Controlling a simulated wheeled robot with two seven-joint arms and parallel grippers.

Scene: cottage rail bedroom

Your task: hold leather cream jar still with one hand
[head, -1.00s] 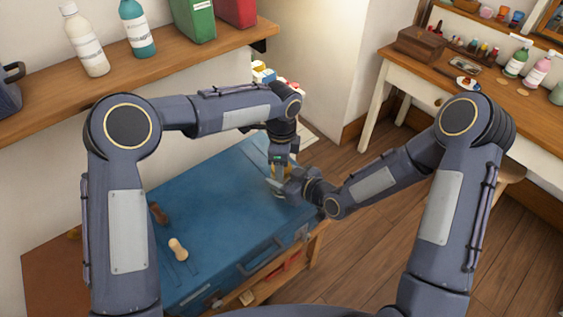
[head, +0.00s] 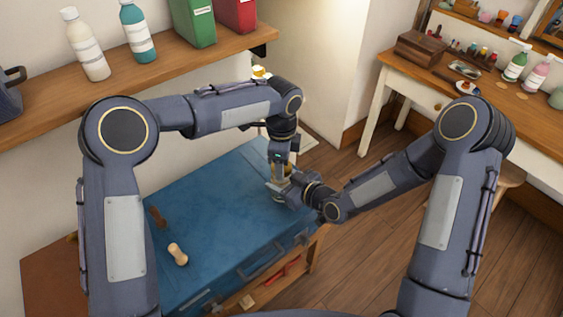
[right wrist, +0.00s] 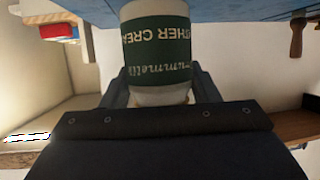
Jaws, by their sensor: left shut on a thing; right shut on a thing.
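The leather cream jar (right wrist: 157,45) is pale with a dark green label and shows upside down in the right wrist view. Fingers of my right gripper (right wrist: 162,88) stand on both sides of it, shut on it. In the head view my right gripper (head: 284,190) comes in low from the right at the case's far right part. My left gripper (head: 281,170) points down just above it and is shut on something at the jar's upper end. The grippers hide most of the jar there, so I cannot tell exactly what the left one holds.
The blue case (head: 215,215) lies below both grippers. A light wooden-handled tool (head: 178,254) and a dark brown one (head: 157,216) lie on its left part. A shelf (head: 120,82) with bottles and binders is behind. A white desk (head: 440,75) stands at right; wooden floor lies between.

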